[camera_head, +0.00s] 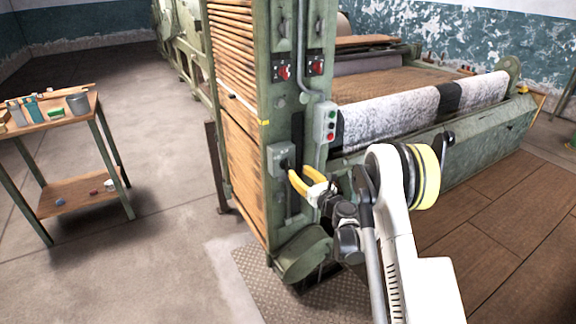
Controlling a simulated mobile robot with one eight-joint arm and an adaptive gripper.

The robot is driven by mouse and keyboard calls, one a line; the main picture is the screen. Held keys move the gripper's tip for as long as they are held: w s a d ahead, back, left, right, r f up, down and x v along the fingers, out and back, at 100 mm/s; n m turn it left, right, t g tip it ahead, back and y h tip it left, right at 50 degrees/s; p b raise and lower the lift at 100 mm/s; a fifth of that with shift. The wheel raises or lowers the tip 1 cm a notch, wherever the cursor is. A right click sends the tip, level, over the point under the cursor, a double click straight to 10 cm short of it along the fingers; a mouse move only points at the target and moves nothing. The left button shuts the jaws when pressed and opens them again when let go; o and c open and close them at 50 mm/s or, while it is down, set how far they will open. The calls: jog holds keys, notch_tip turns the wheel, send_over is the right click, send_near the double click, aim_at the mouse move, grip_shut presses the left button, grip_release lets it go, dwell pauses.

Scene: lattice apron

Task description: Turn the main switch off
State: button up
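A green machine column (300,120) carries several controls. Two red rotary switches (283,73) on dark plates sit high on it. A grey push-button box (328,122) with small coloured buttons is on its right edge. Lower down, a grey switch box (278,160) has a dark part at its right side. No readable label shows which is the main switch, and I cannot tell any switch's position. My gripper (298,174), with yellow fingers spread apart, is open at the lower right of the grey switch box. Whether it touches the box is unclear; nothing shows between the fingers.
A wooden-topped table (62,115) with tins and tools stands at the left. A roll of speckled fabric (390,118) lies across the machine to the right. A rounded green cover (303,255) is at the column's foot. The concrete floor between table and column is clear.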

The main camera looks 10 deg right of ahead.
aim_at(289, 162)
jog(key=b+x, duration=0.2)
jog(key=x, duration=0.6)
jog(key=shift+w+a, duration=0.1)
jog(key=shift+w, duration=0.15)
jog(key=shift+c, duration=0.5)
grip_shut()
